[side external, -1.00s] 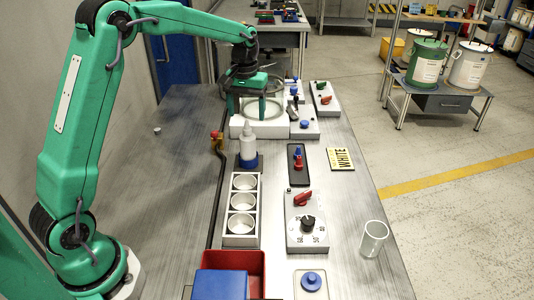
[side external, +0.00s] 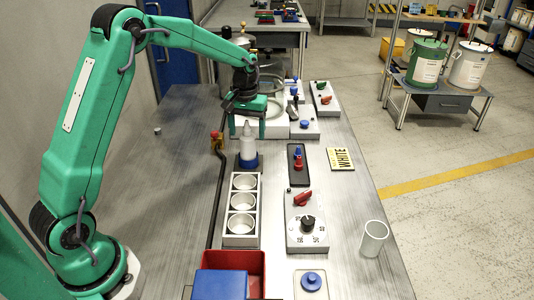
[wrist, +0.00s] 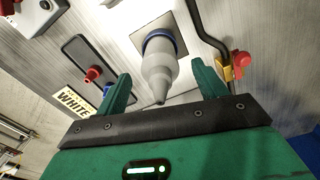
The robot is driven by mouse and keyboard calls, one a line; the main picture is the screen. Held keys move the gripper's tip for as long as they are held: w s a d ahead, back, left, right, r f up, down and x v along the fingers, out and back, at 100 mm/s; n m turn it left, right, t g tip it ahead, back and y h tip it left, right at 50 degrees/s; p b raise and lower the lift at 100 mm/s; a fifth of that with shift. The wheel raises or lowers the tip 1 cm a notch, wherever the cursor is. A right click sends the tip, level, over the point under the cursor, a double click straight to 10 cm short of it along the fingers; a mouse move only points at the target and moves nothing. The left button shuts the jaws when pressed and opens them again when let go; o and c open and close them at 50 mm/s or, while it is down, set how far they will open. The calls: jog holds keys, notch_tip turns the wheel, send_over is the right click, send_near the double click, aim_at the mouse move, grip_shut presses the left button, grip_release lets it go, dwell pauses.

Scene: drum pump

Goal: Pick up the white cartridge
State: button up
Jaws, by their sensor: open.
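The white cartridge (side external: 248,148) stands upright in a blue collar (side external: 247,163), its narrow nozzle pointing up. In the wrist view the cartridge (wrist: 159,66) shows nozzle towards me, between my two green fingers and touching neither. My gripper (side external: 247,134) is open and empty, above and slightly behind the cartridge in the side view. It also shows in the wrist view (wrist: 161,77). The fingers appear to be around the level of the nozzle tip; the exact height gap is hard to tell.
A three-cup holder (side external: 241,241) stands in front of the cartridge. A dark bent pipe (side external: 217,190) with a red-topped yellow fitting (side external: 216,141) runs on the left. A black plate with knobs (side external: 297,178) lies right. The table's left side is mostly clear.

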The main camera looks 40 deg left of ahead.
jog(key=shift+f, duration=0.65)
jog(key=c, duration=1.5)
